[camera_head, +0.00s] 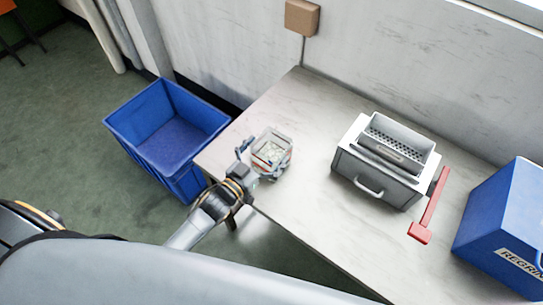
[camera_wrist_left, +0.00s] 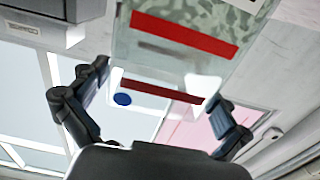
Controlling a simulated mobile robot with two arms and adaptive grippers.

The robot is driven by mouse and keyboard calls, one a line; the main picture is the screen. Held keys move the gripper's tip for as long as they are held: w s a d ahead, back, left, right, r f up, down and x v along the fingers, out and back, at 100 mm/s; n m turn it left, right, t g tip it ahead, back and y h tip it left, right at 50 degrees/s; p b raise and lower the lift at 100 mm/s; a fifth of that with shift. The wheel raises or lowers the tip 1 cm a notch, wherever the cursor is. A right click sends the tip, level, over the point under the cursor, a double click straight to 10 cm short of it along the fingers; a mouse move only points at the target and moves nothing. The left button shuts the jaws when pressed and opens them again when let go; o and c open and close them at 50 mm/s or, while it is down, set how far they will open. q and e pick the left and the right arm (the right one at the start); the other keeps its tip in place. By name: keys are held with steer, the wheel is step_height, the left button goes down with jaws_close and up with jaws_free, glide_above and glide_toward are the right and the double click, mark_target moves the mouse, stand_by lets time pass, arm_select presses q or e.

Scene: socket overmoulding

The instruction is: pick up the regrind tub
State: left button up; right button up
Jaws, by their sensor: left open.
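The regrind tub is a small clear tub (camera_head: 272,148) with pale contents and a reddish band, standing near the left end of the grey table. In the left wrist view, the tub (camera_wrist_left: 185,32) fills the upper middle, see-through with a red stripe. My left gripper (camera_head: 262,160) is at the tub's near left side, open, with one finger on either side of it. In the wrist view the gripper's fingers (camera_wrist_left: 158,100) flank the tub's lower part. I cannot tell whether they touch it. My right gripper is not in view.
A grey grinder (camera_head: 385,170) with a red crank handle (camera_head: 432,205) stands mid-table. A blue box (camera_head: 505,215) marked with partly visible "REGRIN" lettering is at the right. An empty blue bin (camera_head: 165,135) stands left of the table (camera_head: 300,215). The wall runs along the table's back.

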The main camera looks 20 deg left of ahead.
arm_select(q)
steer(key=shift+x, duration=0.9)
steer(key=c, duration=1.6)
steer(key=shift+c, duration=0.2)
steer(key=shift+r, duration=0.1)
steer(key=shift+r, duration=0.4)
steer(key=s+r, duration=0.1)
steer(key=r, duration=0.1)
steer(key=s+r, duration=0.2)
steer(key=r, duration=0.1)
steer(key=s+a+r, duration=0.1)
steer(key=r, duration=0.1)
steer(key=shift+s+r, duration=0.25)
steer(key=s+a+r, duration=0.2)
steer(key=s+r, duration=0.2)
steer(key=s, duration=0.5)
steer(key=shift+r+b, duration=0.35)
